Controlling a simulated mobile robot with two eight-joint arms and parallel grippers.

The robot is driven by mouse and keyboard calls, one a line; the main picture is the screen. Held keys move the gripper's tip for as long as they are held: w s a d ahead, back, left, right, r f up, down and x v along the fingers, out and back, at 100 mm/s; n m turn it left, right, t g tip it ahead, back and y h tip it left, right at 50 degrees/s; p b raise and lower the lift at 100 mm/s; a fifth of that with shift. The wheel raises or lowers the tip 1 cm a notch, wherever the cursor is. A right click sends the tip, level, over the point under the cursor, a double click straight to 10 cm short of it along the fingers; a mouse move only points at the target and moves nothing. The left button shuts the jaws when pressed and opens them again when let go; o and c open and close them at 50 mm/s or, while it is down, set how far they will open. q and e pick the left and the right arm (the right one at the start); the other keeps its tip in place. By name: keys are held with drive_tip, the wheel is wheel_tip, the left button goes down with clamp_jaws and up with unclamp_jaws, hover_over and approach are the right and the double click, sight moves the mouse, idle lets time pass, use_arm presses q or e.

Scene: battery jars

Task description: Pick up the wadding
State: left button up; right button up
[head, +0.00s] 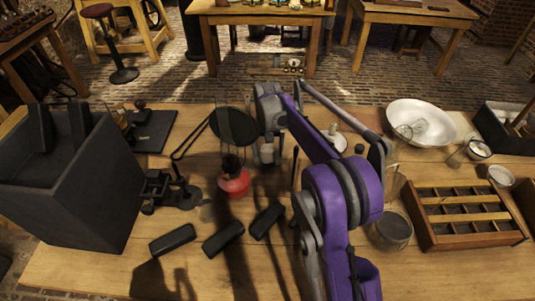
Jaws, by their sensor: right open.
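I cannot make out any wadding for certain on the wooden workbench (90,262). My right arm reaches up over the middle of the bench and bends down at its far end. My right gripper (267,156) is small and partly hidden there, right of a dark round pan-like thing; it is open, and I see nothing held in it. My left gripper is not in view.
A red flask (234,182) stands near the gripper, with several black blocks (172,240) in front. A large dark box (75,205) is at left. At right are a white basin (440,118) holding glassware, a glass jar (392,232) and a compartmented wooden tray (468,240).

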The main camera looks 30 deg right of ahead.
sight(268, 148)
clamp_jaws()
wheel_tip(268, 148, up, 10)
drive_tip(key=shift+r+p, duration=0.1)
drive_tip(key=shift+p, duration=0.45)
